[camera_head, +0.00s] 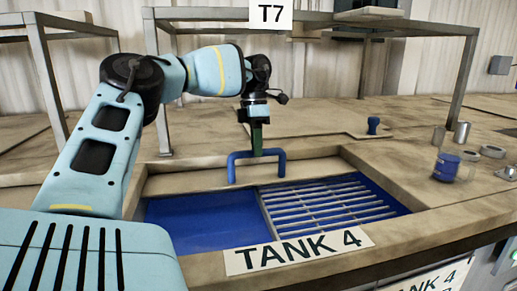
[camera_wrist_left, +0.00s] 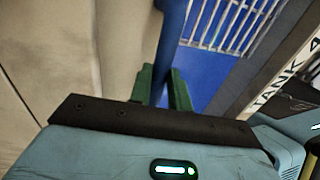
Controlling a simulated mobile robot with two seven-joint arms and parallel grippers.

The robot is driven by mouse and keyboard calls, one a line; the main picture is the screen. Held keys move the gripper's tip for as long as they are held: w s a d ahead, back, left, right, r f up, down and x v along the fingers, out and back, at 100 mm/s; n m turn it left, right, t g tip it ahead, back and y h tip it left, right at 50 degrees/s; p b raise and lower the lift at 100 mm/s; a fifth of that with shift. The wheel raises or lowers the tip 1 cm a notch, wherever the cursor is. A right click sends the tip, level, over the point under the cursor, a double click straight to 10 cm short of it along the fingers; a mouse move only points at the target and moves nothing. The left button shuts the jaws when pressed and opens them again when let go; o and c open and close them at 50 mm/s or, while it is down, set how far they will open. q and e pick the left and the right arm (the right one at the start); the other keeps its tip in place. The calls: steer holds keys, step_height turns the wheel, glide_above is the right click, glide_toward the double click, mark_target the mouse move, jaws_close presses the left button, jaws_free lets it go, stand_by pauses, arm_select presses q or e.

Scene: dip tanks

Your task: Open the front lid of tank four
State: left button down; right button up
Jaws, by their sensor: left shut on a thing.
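Tank four (camera_head: 205,222) is an opening in the worktop with a blue inside, marked by a white TANK 4 label (camera_head: 298,250). A blue U-shaped handle (camera_head: 238,155) stands at the tank's back edge, its legs meeting a tan panel (camera_head: 190,181) that looks like the front lid. The tank is uncovered in front of this panel. My left gripper (camera_head: 257,150) points down and is shut on the handle's top bar. In the left wrist view, the green fingers (camera_wrist_left: 166,88) have the blue handle (camera_wrist_left: 172,40) between them. My right gripper is not in view.
A slatted metal rack (camera_head: 325,205) covers the tank's right part. Behind lies another panel with a blue knob (camera_head: 373,125). A blue jar (camera_head: 446,167) and several metal pieces stand at right. Metal frames (camera_head: 152,80) rise at the back, one with a T7 sign (camera_head: 270,15).

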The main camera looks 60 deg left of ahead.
arm_select(q)
steer(key=shift+r, duration=0.1)
steer(key=c, duration=1.3)
jaws_free()
step_height(320, 180, up, 8)
steer(key=a, duration=0.1)
steer(key=shift+w+a+f, duration=0.2)
steer(key=shift+w, duration=0.05)
